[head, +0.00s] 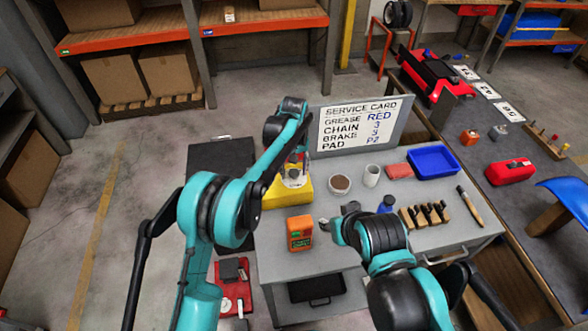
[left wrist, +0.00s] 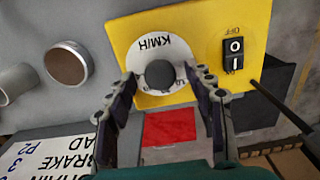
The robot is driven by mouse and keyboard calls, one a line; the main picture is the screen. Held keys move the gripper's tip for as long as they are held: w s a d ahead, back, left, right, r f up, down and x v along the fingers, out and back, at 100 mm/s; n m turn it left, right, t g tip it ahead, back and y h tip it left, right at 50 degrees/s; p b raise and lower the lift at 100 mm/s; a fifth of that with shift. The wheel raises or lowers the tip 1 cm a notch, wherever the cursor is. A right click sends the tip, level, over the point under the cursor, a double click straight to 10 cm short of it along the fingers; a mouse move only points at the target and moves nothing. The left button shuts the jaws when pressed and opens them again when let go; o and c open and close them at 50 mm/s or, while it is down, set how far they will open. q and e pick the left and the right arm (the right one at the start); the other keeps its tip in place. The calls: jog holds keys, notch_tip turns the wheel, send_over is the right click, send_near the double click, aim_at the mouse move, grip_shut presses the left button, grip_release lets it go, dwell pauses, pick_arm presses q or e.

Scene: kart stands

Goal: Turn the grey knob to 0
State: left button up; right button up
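The grey knob (left wrist: 160,74) sits in the middle of a white dial marked KM/H, which appears upside down in the left wrist view. The yellow box (head: 275,196) also shows on the grey table in the head view, partly behind my left arm. My left gripper (left wrist: 160,76) is open, with one finger on each side of the knob and gaps visible. The knob's pointer and most dial numbers are hidden or unreadable. My right gripper (head: 337,226) is above the table's front; its fingers are unclear.
An orange device (head: 300,232) stands in front of the yellow box. A brown-topped cup (head: 341,184), a white cylinder (head: 371,175) and a blue tray (head: 433,160) stand to its right. A service card board (head: 360,125) rises behind. Several dark-topped wooden pieces (head: 424,213) sit at right.

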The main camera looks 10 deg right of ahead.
aim_at(294, 172)
pick_arm(q)
jog(key=shift+r, duration=0.15)
notch_tip(294, 172, up, 12)
dwell(0.4)
dwell(0.3)
